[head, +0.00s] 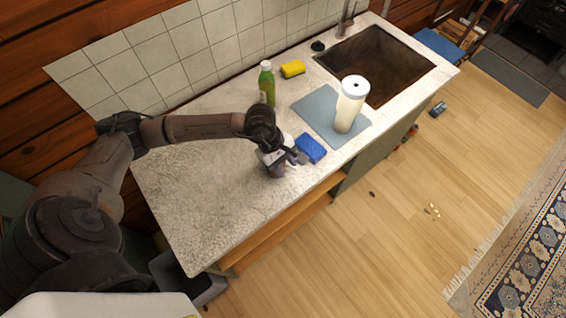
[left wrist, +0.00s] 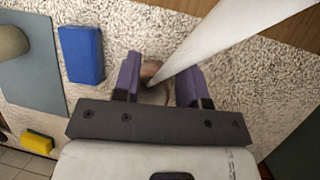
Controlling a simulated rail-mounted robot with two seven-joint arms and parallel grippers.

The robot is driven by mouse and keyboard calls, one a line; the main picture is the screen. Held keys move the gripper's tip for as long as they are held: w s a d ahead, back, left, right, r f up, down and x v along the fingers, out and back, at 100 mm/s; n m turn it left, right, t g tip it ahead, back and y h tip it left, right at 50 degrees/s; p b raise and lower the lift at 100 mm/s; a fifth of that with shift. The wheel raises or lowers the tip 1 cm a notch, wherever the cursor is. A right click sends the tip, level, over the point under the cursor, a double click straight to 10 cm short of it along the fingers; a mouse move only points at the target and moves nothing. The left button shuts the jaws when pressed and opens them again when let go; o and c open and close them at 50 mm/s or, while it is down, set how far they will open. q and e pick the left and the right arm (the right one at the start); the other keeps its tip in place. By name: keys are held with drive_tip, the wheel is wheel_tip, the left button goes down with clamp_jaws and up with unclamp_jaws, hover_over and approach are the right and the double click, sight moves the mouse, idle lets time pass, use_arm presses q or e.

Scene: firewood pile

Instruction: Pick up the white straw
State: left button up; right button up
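The white straw (left wrist: 225,42) shows in the left wrist view as a long pale shaft, running from between my left fingers up to the top right edge. My left gripper (left wrist: 160,85) has its two purple fingers apart, one on each side of the straw's lower end, with gaps visible. A small brownish round thing (left wrist: 151,70) lies at that end; I cannot tell what it is. In the head view my left gripper (head: 288,166) is low over the counter's front edge, and a small white bit beside it cannot be made out clearly. My right gripper is not in view.
A blue sponge (head: 310,148) lies close to the left gripper. Behind are a green bottle (head: 267,84), a yellow sponge (head: 293,69) and a white cylinder (head: 349,105) on a grey-blue mat (head: 313,108). The sink (head: 390,65) is beyond. The counter's left part (head: 195,190) is clear.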

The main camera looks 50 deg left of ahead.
use_arm(q)
drive_tip(key=shift+d+f, duration=0.1)
drive_tip(key=shift+f, duration=0.25)
clamp_jaws()
idle(0.3)
